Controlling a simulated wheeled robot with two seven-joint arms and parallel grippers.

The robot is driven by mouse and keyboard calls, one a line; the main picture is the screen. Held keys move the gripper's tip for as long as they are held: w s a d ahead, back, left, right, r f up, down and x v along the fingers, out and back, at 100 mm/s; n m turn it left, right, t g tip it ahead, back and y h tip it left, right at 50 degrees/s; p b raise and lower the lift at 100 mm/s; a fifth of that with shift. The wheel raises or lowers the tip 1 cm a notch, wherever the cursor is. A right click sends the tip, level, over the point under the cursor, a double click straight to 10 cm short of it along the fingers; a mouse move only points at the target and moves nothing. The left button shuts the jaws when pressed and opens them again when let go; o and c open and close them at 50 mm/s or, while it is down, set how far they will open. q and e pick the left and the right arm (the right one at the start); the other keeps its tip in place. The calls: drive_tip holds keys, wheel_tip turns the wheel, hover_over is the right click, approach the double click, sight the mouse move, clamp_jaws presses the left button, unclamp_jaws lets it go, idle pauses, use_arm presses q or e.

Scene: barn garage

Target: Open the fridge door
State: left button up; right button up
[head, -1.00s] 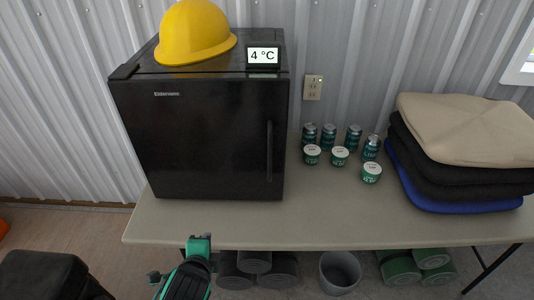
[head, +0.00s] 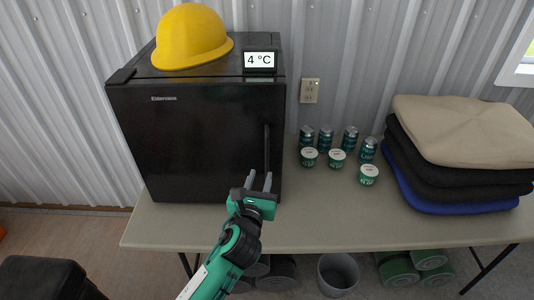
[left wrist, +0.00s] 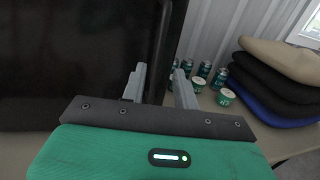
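The black fridge (head: 200,140) stands on the table with its door shut. Its vertical handle (head: 267,150) runs along the right side of the door front. In the left wrist view the fridge (left wrist: 70,60) fills the left, and the handle (left wrist: 161,50) rises between and beyond the fingers. My left gripper (head: 259,180) is open and empty in front of the door, near the lower end of the handle. It also shows in the left wrist view (left wrist: 158,85). I cannot tell whether a finger touches the handle. My right gripper is in neither view.
A yellow helmet (head: 190,38) and a temperature display (head: 261,61) sit on the fridge. Several cans and tubs (head: 337,159) stand right of it on the table (head: 340,220). Folded blankets (head: 460,150) lie at the right. The table front between is clear.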

sight(267, 157)
use_arm(q)
drive_tip(key=w, duration=0.3)
drive_tip(key=w+d, duration=0.1)
drive_tip(key=w, duration=0.2)
drive_tip(key=w+d+p, duration=0.1)
drive_tip(key=w, duration=0.3)
clamp_jaws()
